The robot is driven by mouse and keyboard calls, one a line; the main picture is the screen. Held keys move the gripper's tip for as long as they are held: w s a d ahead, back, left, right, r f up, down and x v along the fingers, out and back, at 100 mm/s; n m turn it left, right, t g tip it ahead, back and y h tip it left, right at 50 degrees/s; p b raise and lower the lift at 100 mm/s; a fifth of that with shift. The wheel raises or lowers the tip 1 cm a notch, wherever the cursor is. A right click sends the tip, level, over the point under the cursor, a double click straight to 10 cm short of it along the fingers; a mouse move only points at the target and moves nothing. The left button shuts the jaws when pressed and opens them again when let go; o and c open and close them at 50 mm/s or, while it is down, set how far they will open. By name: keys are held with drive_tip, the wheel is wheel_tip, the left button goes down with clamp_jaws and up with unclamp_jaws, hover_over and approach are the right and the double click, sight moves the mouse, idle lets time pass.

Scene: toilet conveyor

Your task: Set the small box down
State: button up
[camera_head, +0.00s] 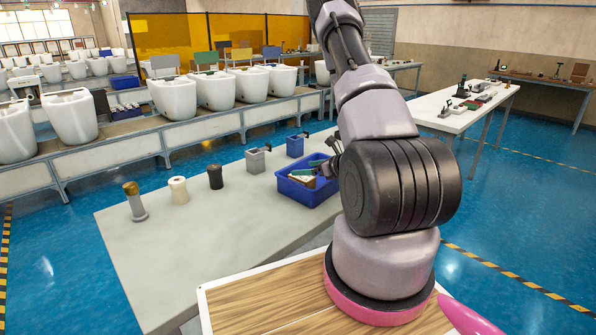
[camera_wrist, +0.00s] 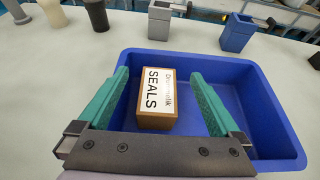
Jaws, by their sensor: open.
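The small box (camera_wrist: 157,98) is brown cardboard with a white label reading "SEALS". In the wrist view it lies inside the blue bin (camera_wrist: 265,75), toward its left part. My gripper (camera_wrist: 163,85) is open, with one teal finger on each side of the box. A gap shows between each finger and the box, wider on the right. In the head view the blue bin (camera_head: 310,195) stands on the grey table, and my arm partly hides it. My gripper (camera_head: 318,172) shows there over the bin.
On the grey table (camera_head: 200,245) stand a grey-and-brown cylinder (camera_head: 135,203), a cream spool (camera_head: 179,190), a black cylinder (camera_head: 215,177), a grey block (camera_head: 255,160) and a blue block (camera_head: 295,146). The table's front left is clear. A conveyor with toilets (camera_head: 173,97) runs behind.

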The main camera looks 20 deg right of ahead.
drive_tip(key=v, duration=0.6)
drive_tip(key=s+a+r+n+g+y, duration=0.35)
drive_tip(key=a+r+n, duration=0.25)
drive_tip(key=a+r, duration=0.35)
drive_tip(key=s+a+r+n+g+y, duration=0.2)
drive_tip(key=a+r+n+g+y, duration=0.15)
drive_tip(key=a+r+n, duration=0.55)
drive_tip(key=s+a+r+n+g+h, duration=0.25)
drive_tip(key=s+r+n+h, duration=0.35)
drive_tip(key=s, duration=0.3)
drive_tip(key=s+d+r+n+t+h, duration=0.4)
drive_tip(key=s+r+n, duration=0.1)
drive_tip(key=r, duration=0.5)
drive_tip(key=shift+s+r+n+h, duration=0.2)
drive_tip(key=shift+n+h, duration=0.2)
drive_tip(key=shift+n, duration=0.2)
